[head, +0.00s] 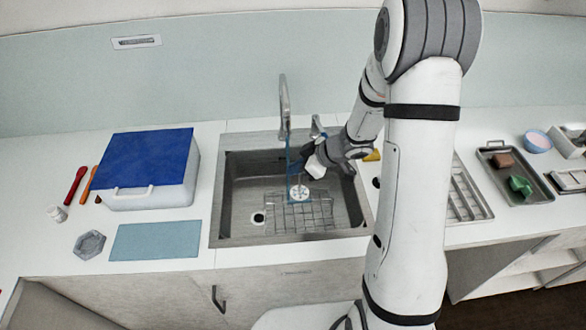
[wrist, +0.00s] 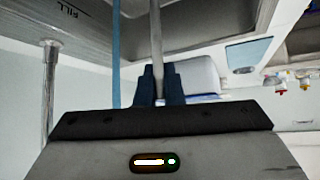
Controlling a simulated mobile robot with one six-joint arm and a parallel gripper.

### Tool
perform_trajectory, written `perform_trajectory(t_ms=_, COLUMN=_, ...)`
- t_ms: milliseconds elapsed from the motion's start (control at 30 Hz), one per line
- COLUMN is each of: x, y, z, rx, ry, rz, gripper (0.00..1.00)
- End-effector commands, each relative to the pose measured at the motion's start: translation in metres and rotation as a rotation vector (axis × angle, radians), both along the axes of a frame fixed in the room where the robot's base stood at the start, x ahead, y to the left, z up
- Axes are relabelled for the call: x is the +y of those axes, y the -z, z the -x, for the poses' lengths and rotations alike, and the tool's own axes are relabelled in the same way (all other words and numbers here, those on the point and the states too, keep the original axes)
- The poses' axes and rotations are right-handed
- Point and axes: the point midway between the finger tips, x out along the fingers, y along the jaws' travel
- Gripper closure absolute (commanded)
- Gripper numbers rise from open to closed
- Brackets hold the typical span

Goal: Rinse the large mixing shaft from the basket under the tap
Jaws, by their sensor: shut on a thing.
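My gripper (head: 305,163) is over the sink and shut on the mixing shaft, a thin grey rod (wrist: 155,35) that stands between the dark fingers (wrist: 158,86) in the wrist view. In the head view, the shaft's white, pierced disc end (head: 300,192) hangs low in the sink. The tap (head: 285,95) rises behind the sink, and its post shows at the left of the wrist view (wrist: 48,90). A blue stream (head: 290,172) falls from the tap close beside the shaft. It is a blue strip (wrist: 116,50) left of the rod, apart from it there.
The steel sink (head: 228,195) has a wire rack (head: 318,222) and a drain on its floor. Left stand a blue-lidded white box (head: 150,198), a blue mat (head: 155,243) and a grey hexagonal dish (head: 89,245). Right are a slatted rack (head: 470,195) and a dark tray (head: 540,196).

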Motion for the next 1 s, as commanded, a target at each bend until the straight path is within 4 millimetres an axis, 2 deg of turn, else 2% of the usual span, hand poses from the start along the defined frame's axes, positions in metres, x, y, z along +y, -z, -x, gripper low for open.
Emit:
perform_trajectory(t_ms=233, x=-0.001, y=-0.004, z=0.003, rx=-0.001, ry=0.000, rz=0.001, gripper=1.00)
perform_trajectory(t_ms=800, x=-0.006, y=-0.037, z=0.046, rx=-0.001, ry=0.001, rz=-0.001, gripper=1.00)
perform_trajectory(t_ms=1000, x=-0.006, y=-0.040, z=0.050, rx=-0.001, ry=0.001, rz=0.000, gripper=1.00)
